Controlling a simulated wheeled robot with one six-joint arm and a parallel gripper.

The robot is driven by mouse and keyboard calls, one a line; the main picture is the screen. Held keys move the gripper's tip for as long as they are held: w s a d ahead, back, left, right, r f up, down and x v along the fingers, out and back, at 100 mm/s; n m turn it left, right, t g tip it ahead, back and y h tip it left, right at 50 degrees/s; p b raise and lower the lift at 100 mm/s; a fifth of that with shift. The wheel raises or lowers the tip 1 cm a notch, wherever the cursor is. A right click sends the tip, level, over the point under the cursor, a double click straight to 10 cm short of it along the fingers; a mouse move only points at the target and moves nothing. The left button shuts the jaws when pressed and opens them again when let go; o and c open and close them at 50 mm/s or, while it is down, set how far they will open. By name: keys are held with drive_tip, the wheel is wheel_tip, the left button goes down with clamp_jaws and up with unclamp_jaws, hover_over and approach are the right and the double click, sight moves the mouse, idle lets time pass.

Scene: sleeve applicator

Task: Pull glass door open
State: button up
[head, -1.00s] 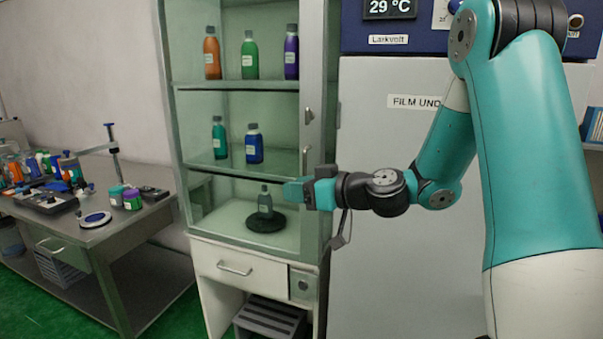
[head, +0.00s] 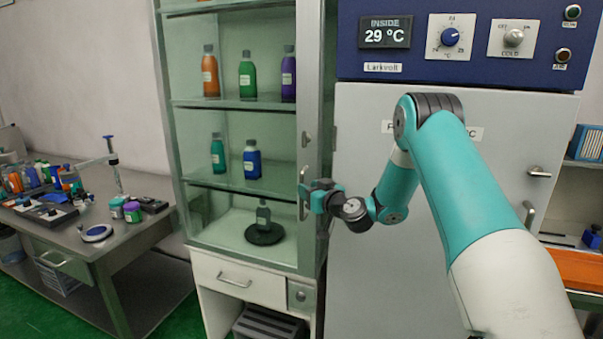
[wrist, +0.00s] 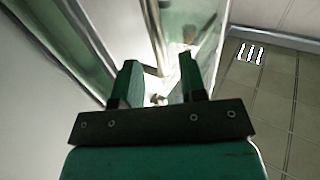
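The glass door (head: 240,120) is the clear front of the tall cabinet, and it looks closed. Its upright metal handle (head: 302,182) is on the door's right frame. My gripper (head: 308,198) is at the handle's height, right at it, coming from the right. In the wrist view my gripper (wrist: 160,66) has its two green fingers apart. A pale, bright metal piece lies beyond and between them; I cannot tell if it is the handle or if the fingers touch it.
A tall grey unit (head: 350,270) with a blue control panel (head: 355,62) is close on the right. A cluttered bench (head: 75,225) stands left.

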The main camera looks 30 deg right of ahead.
drive_tip(key=shift+w+a+p, duration=0.15)
drive_tip(key=shift+w+p, duration=0.55)
drive_tip(key=shift+w, duration=1.3)
clamp_jaws()
